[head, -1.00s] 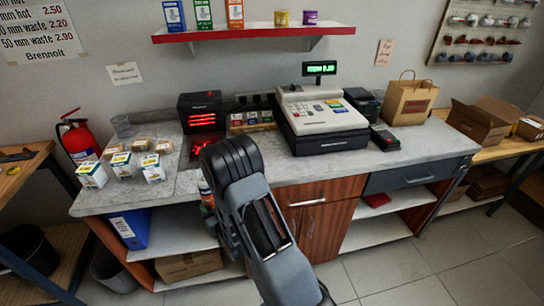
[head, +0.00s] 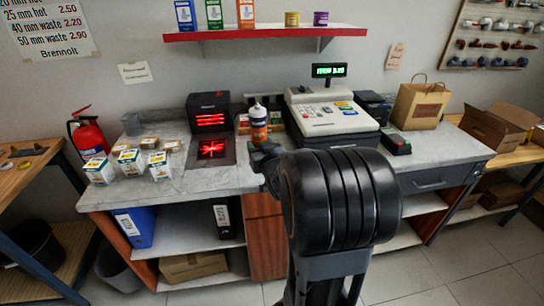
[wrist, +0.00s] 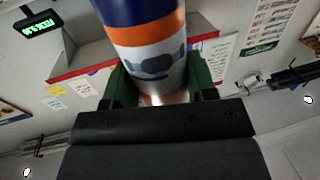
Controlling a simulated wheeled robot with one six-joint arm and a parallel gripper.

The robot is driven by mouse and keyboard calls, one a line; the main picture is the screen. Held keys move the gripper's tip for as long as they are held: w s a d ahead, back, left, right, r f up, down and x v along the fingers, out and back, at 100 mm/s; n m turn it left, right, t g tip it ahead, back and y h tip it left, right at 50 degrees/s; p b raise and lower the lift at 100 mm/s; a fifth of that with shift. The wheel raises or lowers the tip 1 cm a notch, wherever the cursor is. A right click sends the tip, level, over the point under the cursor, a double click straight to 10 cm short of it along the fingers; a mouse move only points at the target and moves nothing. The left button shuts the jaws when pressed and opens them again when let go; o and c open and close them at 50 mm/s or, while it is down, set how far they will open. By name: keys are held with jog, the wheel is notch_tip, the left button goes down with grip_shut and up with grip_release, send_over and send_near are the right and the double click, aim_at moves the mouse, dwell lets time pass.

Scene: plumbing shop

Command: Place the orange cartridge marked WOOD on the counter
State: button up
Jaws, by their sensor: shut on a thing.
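My gripper (head: 264,151) is shut on a cartridge (head: 258,124), which stands upright above the counter's front part. In the head view the cartridge has a white top and an orange and blue body. In the wrist view the cartridge (wrist: 148,42) shows a dark blue band, an orange band and a pale part with a blue-grey picture, between the green fingers. No WOOD lettering can be read. The grey counter (head: 212,178) lies below and behind. I cannot tell whether the cartridge touches it. My arm hides part of the counter front.
A red-lit scanner (head: 209,115) with its glowing plate stands left of the cartridge. Several small boxes (head: 131,161) sit at the counter's left end. The cash register (head: 333,118) and a paper bag (head: 420,105) stand to the right.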

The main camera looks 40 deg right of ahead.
jog(key=w+d+f+p, duration=0.1)
jog(key=w+d+f, duration=0.1)
jog(key=d+f, duration=0.1)
jog(key=w+d+f+p, duration=0.1)
jog(key=w+d+f, duration=0.1)
jog(key=d+f, duration=0.1)
jog(key=w+d+f+p, duration=0.1)
jog(key=w+d+f, duration=0.1)
jog(key=f, duration=0.3)
jog(key=shift+d+f+p, duration=0.15)
jog(key=shift+d+p, duration=0.25)
jog(key=shift+d, duration=0.45)
jog(key=shift+f, duration=0.2)
jog(key=shift+f, duration=0.15)
jog(key=o, duration=1.2)
jog(key=shift+s, duration=0.1)
